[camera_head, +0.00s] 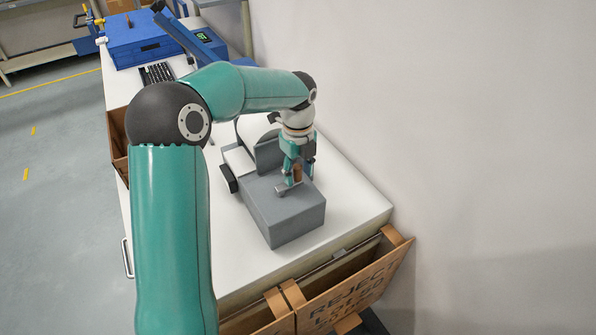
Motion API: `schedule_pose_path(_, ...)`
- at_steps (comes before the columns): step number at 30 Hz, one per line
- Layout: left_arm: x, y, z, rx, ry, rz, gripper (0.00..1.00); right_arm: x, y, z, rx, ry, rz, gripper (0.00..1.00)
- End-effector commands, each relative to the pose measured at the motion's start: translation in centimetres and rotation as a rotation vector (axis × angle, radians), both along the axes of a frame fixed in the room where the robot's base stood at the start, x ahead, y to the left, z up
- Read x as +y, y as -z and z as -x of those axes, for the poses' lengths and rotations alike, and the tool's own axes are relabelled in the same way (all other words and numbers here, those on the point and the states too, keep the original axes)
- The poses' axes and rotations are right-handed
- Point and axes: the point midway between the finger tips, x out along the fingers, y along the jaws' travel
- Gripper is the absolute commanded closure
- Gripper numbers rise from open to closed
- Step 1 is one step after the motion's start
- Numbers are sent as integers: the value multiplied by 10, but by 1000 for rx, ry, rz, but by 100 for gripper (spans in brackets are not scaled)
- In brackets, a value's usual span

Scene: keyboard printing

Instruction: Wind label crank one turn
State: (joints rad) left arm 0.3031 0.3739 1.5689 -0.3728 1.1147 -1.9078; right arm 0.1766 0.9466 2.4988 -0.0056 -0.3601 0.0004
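The label machine is a grey box (282,216) on the white table, with a white roll and a dark grey plate behind it. Its crank has a flat grey arm (284,189) on top of the box and a small brown upright knob (297,174). My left gripper (298,175) points down over the box, with its fingers on either side of the knob. I see little gap there, but cannot tell whether the fingers press on it. My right gripper is not in view.
The white table (352,205) is clear to the right of the machine, beside the wall. A cardboard reject bin (350,290) hangs at the table's near end. A black keyboard (157,73), a blue box (143,40) and a blue device with a green display (203,37) stand farther back.

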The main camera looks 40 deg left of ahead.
Motion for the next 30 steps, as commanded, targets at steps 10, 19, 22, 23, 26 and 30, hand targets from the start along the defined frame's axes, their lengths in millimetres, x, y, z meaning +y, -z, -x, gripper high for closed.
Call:
schedule_pose_path(10,0,-7,0,0,-1,0,52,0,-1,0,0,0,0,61)
schedule_pose_path(19,0,-59,-1,-3,-1,0,52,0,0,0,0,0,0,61)
schedule_pose_path(22,0,-79,-1,-2,0,-1,52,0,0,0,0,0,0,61)
schedule_pose_path(23,0,-84,-1,-3,0,0,52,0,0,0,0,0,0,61)
schedule_pose_path(26,0,-100,-1,-2,0,-1,52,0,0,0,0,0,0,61)
schedule_pose_path(30,0,-114,-1,1,1,0,52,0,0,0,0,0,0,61)
